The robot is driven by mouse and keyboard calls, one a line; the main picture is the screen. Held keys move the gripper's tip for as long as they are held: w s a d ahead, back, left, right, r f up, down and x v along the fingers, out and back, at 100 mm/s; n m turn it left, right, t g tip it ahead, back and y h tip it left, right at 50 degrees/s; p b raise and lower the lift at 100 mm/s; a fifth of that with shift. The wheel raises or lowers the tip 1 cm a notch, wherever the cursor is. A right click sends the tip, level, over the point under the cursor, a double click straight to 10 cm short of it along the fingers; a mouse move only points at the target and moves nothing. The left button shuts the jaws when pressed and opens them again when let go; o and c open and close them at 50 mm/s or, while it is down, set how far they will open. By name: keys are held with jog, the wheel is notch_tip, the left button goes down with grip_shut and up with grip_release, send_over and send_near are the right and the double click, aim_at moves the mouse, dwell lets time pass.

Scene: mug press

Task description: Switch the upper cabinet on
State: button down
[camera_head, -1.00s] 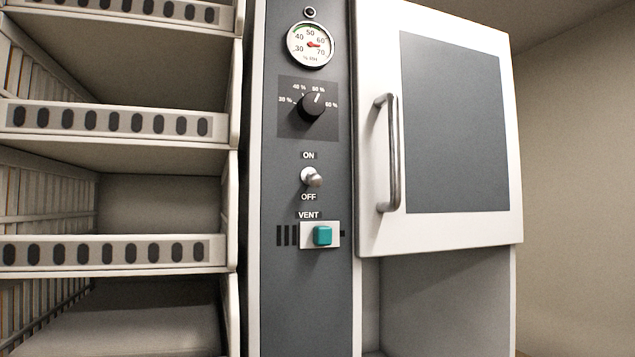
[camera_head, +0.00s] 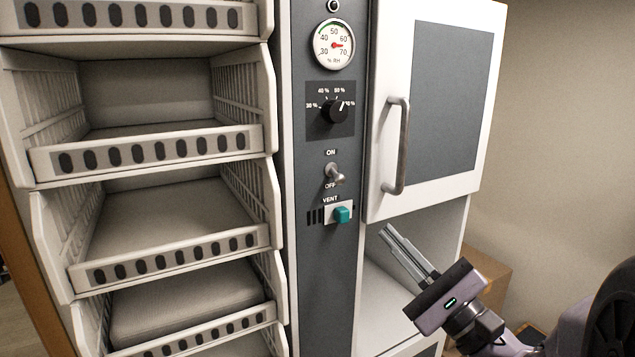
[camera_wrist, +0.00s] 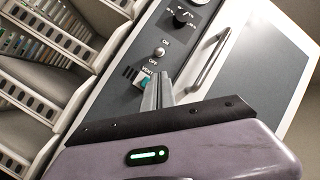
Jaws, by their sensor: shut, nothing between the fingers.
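The toggle switch (camera_head: 334,174) is a metal lever on the grey control panel (camera_head: 314,262), between the labels ON and OFF. Its tip leans down toward OFF. It also shows in the wrist view (camera_wrist: 160,52). The upper cabinet's white door (camera_head: 484,28) with a grey pane is closed, right of the panel. My gripper (camera_head: 385,232) is shut and empty, below and to the right of the switch, in front of the open space under the door. In the wrist view, its fingertips (camera_wrist: 158,78) appear just below the switch, overlapping the teal button's area. I see no contact with the switch.
A teal VENT button (camera_head: 342,214) sits below the switch, and a black knob (camera_head: 333,111) and a round gauge (camera_head: 334,44) above it. The door handle (camera_head: 400,146) sticks out at right. White slotted baskets (camera_head: 150,152) stand left. A cardboard box (camera_head: 488,275) stands at right.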

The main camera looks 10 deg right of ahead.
aim_at(337, 177)
jog(key=shift+w+d, duration=0.1)
jog(key=shift+d, duration=0.1)
jog(key=shift+a, duration=0.1)
jog(key=shift+p+x, duration=2.45)
jog(key=shift+x, duration=2.5)
jog(key=shift+r, duration=0.15)
